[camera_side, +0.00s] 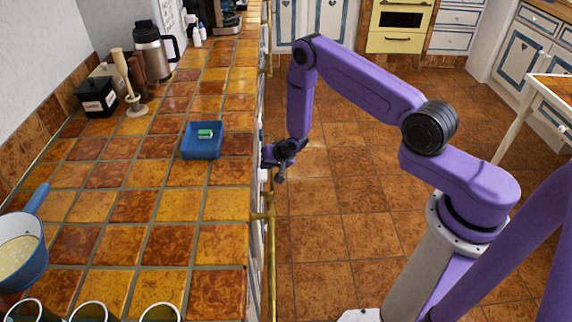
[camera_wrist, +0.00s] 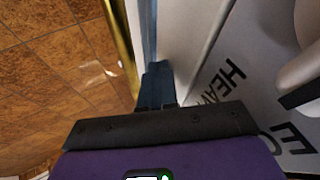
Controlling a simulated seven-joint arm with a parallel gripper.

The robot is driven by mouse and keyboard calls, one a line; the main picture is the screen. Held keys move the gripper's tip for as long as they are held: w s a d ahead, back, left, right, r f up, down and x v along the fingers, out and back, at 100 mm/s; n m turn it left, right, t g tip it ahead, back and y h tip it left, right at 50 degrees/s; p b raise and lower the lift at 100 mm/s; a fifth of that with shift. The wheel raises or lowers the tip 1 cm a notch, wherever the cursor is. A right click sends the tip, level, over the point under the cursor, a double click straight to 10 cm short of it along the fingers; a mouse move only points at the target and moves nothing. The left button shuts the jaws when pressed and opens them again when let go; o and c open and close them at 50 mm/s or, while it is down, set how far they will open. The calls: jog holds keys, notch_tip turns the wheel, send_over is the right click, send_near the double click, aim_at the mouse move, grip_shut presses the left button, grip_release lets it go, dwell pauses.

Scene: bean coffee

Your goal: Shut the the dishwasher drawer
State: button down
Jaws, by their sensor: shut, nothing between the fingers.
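My gripper (camera_side: 271,156) is at the front edge of the tiled counter, beside the cabinet fronts. Its fingers are together and empty in the wrist view (camera_wrist: 155,86), pointing along a narrow space between a brass rail and a white surface. That white panel (camera_wrist: 215,65) carries dark lettering and fills the right side of the wrist view; I cannot tell if it is part of the dishwasher drawer. In the side view the counter edge and my arm hide the drawer, so how far it is open cannot be told. Contact with the fingers is also unclear.
A brass rail (camera_side: 271,270) runs along the counter front and shows in the wrist view (camera_wrist: 122,45). The tiled counter (camera_side: 225,205) holds a blue tray (camera_side: 202,151) and a blue pot (camera_side: 22,250). A rounded pale object (camera_wrist: 302,70) is at right. Open floor (camera_side: 330,215) lies right of the counter.

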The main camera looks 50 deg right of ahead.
jog(key=shift+w+a, duration=0.85)
jog(key=shift+w, duration=0.1)
